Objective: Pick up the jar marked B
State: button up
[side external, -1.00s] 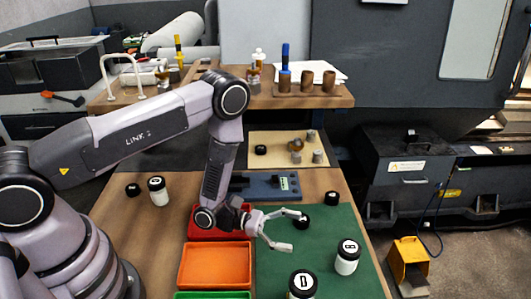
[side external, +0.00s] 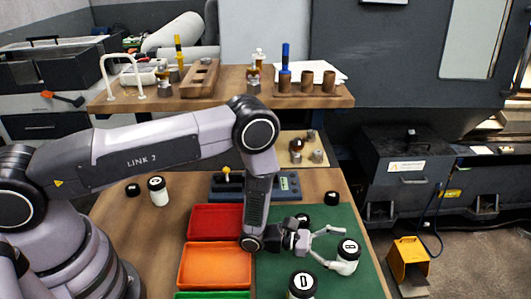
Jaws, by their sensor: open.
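The jar marked B (side external: 348,247) is a white jar with a black lid and stands upright on the green mat (side external: 345,290). Its lid lettering is small and hard to read in this view. My gripper (side external: 343,250) is open and lies low over the mat, pointing right at this jar. One finger shows behind the jar and the other in front, covering part of its white body. The jar appears to be between the spread fingers; I cannot tell whether either finger touches it.
A second black-lidded jar, marked D (side external: 302,283), stands close by at the front. Black round pieces (side external: 331,198) lie at the mat's back. Red (side external: 214,222) and orange (side external: 214,265) trays sit left of the mat. Another jar (side external: 158,192) stands far left.

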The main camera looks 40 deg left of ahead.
jog(key=shift+x, duration=1)
jog(key=shift+c, duration=0.3)
jog(key=c, duration=1.2)
jog(key=shift+c, duration=0.2)
